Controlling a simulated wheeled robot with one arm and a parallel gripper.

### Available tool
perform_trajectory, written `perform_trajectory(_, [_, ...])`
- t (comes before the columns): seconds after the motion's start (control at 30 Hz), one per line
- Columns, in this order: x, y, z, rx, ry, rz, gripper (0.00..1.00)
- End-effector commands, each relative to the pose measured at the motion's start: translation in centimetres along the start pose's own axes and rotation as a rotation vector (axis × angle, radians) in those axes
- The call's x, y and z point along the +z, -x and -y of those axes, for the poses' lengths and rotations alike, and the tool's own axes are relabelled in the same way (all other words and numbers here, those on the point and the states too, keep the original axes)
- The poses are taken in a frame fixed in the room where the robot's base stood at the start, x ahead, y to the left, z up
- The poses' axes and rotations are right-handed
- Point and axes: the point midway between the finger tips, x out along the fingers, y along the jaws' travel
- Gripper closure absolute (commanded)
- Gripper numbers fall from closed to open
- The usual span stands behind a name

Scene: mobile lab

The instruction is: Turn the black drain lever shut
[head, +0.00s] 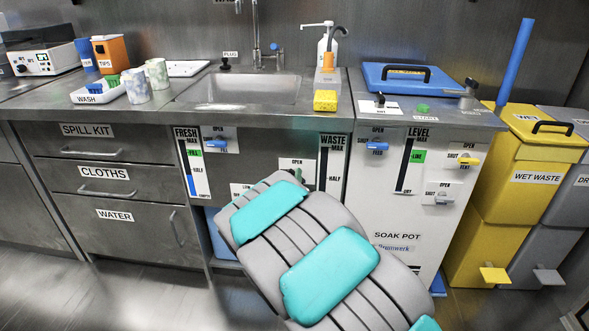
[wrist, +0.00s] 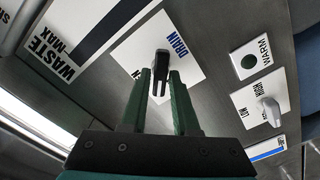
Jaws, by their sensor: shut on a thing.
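The black drain lever (wrist: 162,57) sits on a white plate marked DRAIN (wrist: 190,62) in the wrist view. My gripper (wrist: 161,78) has its two dark green fingers closed on the lever from both sides. The lever's slotted black body shows between the fingertips. Part of the plate's other lettering is hidden behind a finger.
The WASTE gauge (head: 331,163) is right of the drain plate, and the FRESH gauge (head: 192,165) is farther left. A WARM button (wrist: 248,61) and a LOW/HIGH knob (wrist: 270,110) are on the same panel. The sink (head: 240,88) is above. The soak pot cabinet (head: 400,215) stands to the right.

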Motion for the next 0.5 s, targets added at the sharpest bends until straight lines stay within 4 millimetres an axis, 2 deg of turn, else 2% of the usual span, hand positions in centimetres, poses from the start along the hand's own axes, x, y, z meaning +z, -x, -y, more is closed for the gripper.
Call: perform_trajectory(0.5, [0.04,-0.04,0.32,0.000,0.471,-0.002,1.00])
